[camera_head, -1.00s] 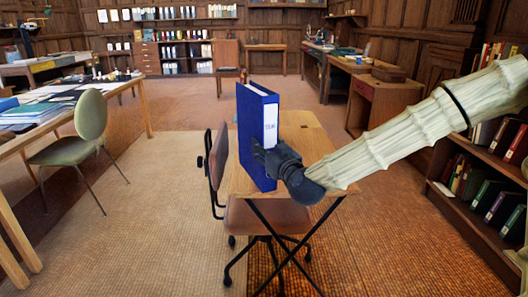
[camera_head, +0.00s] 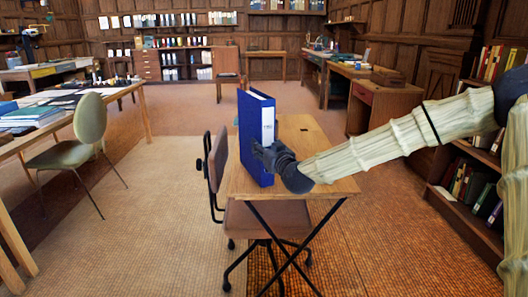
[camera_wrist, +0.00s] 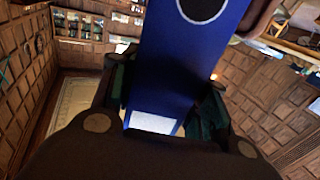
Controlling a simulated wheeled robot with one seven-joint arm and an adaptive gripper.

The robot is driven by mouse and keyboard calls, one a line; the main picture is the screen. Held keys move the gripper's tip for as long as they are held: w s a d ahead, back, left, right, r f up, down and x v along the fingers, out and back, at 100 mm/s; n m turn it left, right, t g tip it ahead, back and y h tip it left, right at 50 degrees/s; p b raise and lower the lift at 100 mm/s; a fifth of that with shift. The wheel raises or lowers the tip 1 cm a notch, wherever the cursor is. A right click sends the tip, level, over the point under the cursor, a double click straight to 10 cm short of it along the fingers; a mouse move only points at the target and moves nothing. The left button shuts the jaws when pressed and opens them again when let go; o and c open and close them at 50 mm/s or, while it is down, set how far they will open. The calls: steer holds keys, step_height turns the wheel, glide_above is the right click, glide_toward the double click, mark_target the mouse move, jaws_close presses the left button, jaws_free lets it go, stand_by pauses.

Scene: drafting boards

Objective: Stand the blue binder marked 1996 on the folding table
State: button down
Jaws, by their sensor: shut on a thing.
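The blue binder (camera_head: 250,137) is upright at the left part of the folding table (camera_head: 318,178), with a white spine label whose small text I cannot read. My gripper (camera_head: 262,155) is shut on the binder's spine side, coming from the right. In the wrist view the blue binder (camera_wrist: 185,75) fills the middle between the dark fingers, with the round finger hole at the top and the white label at the bottom. The binder's lower edge appears at the tabletop; I cannot tell whether it touches.
A brown swivel chair (camera_head: 217,165) stands against the folding table's left side, its seat under the top. The tabletop right of the binder is bare. A green chair (camera_head: 78,140) and long table (camera_head: 60,119) stand left; a bookshelf (camera_head: 470,190) stands right.

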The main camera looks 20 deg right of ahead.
steer(key=shift+f, duration=0.3)
steer(key=c, duration=0.8)
jaws_free()
steer(key=shift+o, duration=0.2)
